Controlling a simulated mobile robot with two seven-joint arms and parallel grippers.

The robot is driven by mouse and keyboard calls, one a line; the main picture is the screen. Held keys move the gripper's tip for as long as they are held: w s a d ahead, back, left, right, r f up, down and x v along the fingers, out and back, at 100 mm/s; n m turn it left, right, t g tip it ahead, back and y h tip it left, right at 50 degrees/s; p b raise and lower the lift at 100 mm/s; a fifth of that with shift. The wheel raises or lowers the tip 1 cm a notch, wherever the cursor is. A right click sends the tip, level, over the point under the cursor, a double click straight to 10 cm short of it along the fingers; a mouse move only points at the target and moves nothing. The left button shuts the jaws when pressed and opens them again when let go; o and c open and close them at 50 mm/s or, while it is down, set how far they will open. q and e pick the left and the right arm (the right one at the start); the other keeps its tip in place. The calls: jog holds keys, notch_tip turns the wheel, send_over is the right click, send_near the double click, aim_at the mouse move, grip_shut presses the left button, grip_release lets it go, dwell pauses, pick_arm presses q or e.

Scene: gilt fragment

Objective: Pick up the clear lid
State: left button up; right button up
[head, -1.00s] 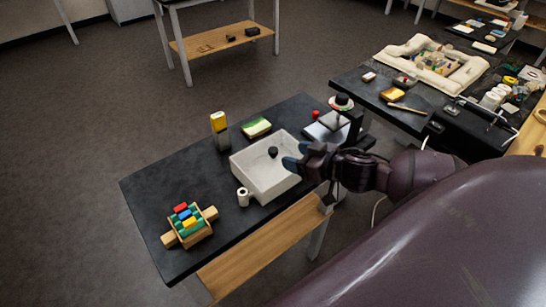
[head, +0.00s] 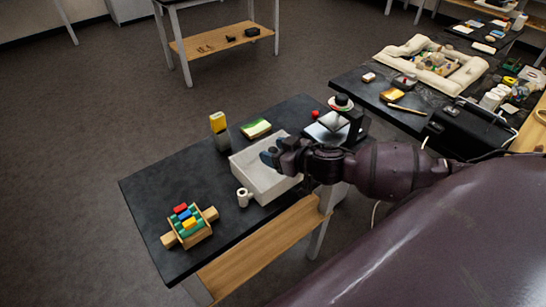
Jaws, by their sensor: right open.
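I cannot make out the clear lid for certain. A white rectangular bin (head: 262,184) stands on the black table, and its inside looks pale. My right gripper (head: 269,157) is over the bin's far right part with its bluish fingertips pointing left. It is open. The small dark round knob or object seen over the bin earlier is now hidden behind or between the fingers. I cannot tell whether the fingers touch it. My left gripper is not in view.
On the black table (head: 160,195) are a crate of coloured blocks (head: 188,224), a white roll (head: 243,197), a yellow-topped block (head: 218,124) and a green-and-white item (head: 256,128). A stand with a scale-like plate (head: 325,127) is behind my right arm.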

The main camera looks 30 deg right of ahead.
jog(key=c, duration=1)
